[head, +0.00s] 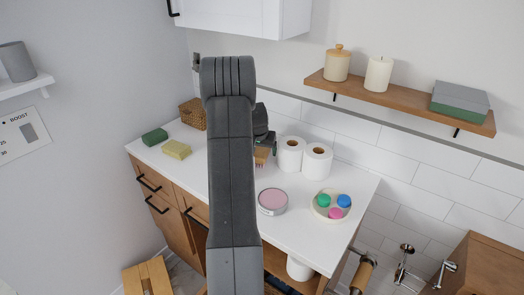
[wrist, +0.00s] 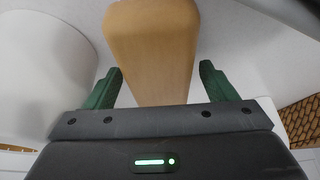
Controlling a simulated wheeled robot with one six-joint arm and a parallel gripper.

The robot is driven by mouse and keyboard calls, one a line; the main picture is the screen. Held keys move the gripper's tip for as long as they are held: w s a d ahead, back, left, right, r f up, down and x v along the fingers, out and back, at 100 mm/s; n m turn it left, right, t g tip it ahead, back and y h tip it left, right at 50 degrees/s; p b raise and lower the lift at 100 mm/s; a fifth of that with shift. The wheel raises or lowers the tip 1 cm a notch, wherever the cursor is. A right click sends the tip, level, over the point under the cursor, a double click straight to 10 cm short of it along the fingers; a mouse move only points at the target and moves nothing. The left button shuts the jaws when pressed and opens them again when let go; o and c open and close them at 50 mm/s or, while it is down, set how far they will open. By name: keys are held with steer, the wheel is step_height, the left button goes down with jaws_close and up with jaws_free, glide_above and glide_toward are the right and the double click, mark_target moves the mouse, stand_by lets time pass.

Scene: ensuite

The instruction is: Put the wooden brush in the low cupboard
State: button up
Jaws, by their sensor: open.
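The wooden brush (wrist: 150,45) fills the upper middle of the wrist view, its pale wood between the two green fingertips of my gripper (wrist: 161,72). The fingers are apart, with a gap visible on the right side; I cannot tell whether the left one touches. In the head view, part of the brush (head: 262,157) shows on the white counter beside the toilet rolls, below my gripper (head: 262,140); my arm hides much of that area. Wooden cupboard fronts (head: 172,225) with black handles are below the counter; my arm hides part of them.
Two toilet rolls (head: 291,155) stand right of the brush; one looms left in the wrist view (wrist: 45,65). A wicker basket (head: 193,114), green and yellow blocks (head: 176,149), a pink round tin (head: 272,201) and a bowl (head: 321,212) are on the counter. A wooden stool (head: 147,277) stands below.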

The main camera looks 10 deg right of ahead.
steer(key=shift+f, duration=0.15)
steer(key=c, duration=1.2)
